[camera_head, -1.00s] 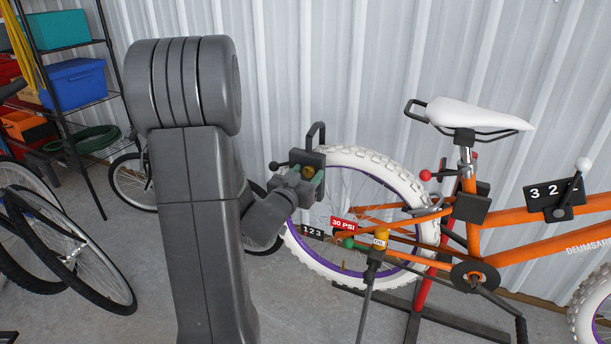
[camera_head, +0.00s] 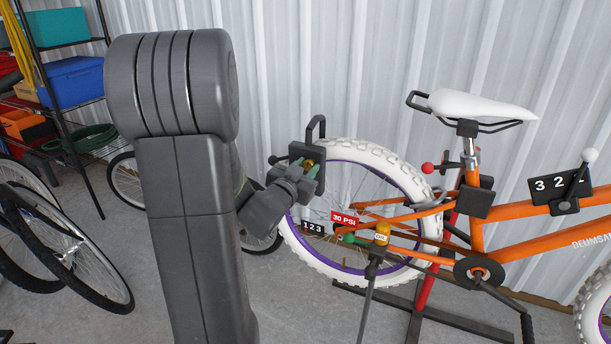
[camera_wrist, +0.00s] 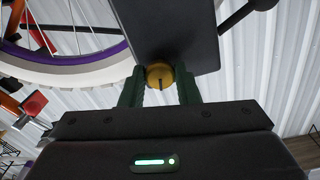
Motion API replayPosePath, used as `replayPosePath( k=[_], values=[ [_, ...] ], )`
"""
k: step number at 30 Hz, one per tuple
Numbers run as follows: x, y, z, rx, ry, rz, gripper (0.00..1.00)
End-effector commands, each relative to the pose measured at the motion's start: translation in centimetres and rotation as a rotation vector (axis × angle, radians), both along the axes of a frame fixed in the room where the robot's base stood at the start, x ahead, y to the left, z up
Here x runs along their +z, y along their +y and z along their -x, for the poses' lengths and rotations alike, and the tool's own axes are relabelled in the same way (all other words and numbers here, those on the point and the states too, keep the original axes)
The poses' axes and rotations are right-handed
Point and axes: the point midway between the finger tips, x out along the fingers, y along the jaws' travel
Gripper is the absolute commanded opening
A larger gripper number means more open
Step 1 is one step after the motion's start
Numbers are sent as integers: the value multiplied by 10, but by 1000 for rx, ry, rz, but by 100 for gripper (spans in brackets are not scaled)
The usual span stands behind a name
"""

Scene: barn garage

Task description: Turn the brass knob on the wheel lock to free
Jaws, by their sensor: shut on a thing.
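The wheel lock (camera_head: 297,153) is a dark box with a black shackle, at the upper left of the bike's rear wheel (camera_head: 386,153). It also shows in the wrist view as a dark plate (camera_wrist: 172,35). The brass knob (camera_wrist: 159,75) is on its face, with a dark line on it running roughly up and down in that view. My gripper (camera_head: 309,170) is at the lock, and its green fingers (camera_wrist: 160,92) are on either side of the knob, shut on it. In the head view the knob is partly hidden by my gripper.
An orange bike (camera_head: 450,225) stands on a red and black stand. The corrugated wall (camera_head: 330,60) is behind.

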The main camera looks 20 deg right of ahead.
Motion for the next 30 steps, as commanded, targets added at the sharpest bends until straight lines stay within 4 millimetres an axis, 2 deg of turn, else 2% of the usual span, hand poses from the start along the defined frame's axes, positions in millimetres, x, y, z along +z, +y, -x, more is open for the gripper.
replayPosePath(
  k=[1, 30],
  values=[
    [-5, 0, 0, -1, -36, -27, 6],
    [-4, 0, 0, 0, -733, -625, 6]
  ],
)
